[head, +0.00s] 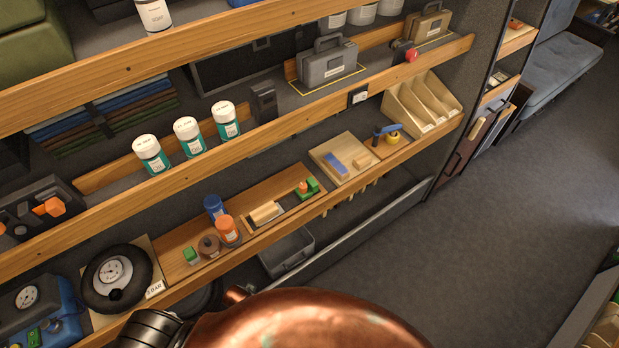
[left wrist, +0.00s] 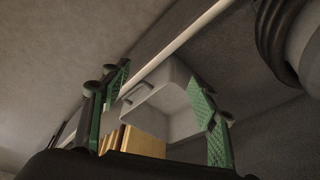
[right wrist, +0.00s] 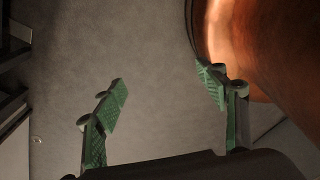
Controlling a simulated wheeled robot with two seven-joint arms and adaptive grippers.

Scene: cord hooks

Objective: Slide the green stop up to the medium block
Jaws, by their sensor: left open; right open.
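A green stop with an orange knob (head: 306,188) sits on the lower wooden shelf in the head view, at the right end of a shallow wooden track (head: 285,214). Cream blocks (head: 265,213) lie close together at the track's left part; I cannot tell which is the medium one. A gap separates them from the stop. My left gripper (left wrist: 160,76) is open and empty in the left wrist view. My right gripper (right wrist: 160,78) is open and empty in the right wrist view, over bare grey floor. Neither gripper shows in the head view.
A grey bin (head: 286,252) is below the shelf lip. Copper bodywork fills the bottom foreground.

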